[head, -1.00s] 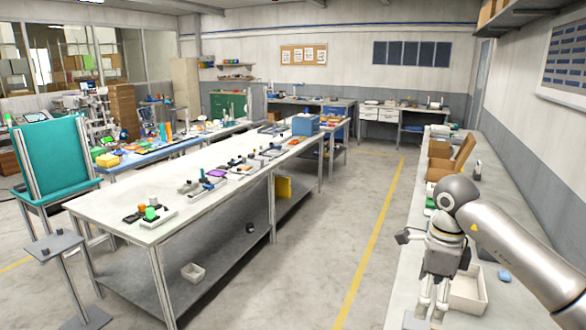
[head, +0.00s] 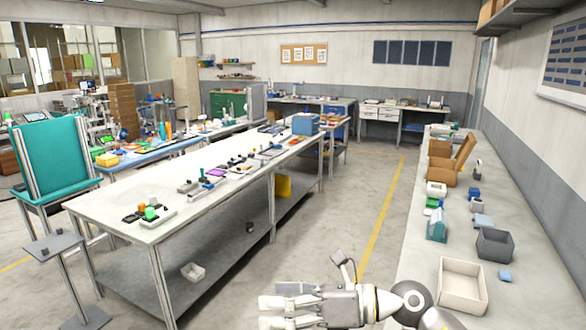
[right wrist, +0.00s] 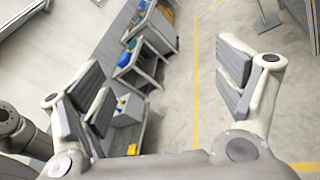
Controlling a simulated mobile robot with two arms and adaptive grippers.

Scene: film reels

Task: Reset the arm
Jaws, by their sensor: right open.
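My right gripper (head: 272,311) shows at the bottom of the head view. Its arm comes in from the lower right and the fingers point left, over the aisle floor between the two workbenches. In the right wrist view the two fingers of my right gripper (right wrist: 170,88) stand wide apart. Only floor and distant furniture show between them, so it is empty. My left gripper is in neither view.
The right workbench (head: 415,285) holds a white bin (head: 461,284), a dark grey bin (head: 494,246), a teal item (head: 437,226) and cardboard boxes (head: 452,160). The long left workbench (head: 110,208) carries small parts. A yellow line (head: 382,215) runs along the clear aisle floor.

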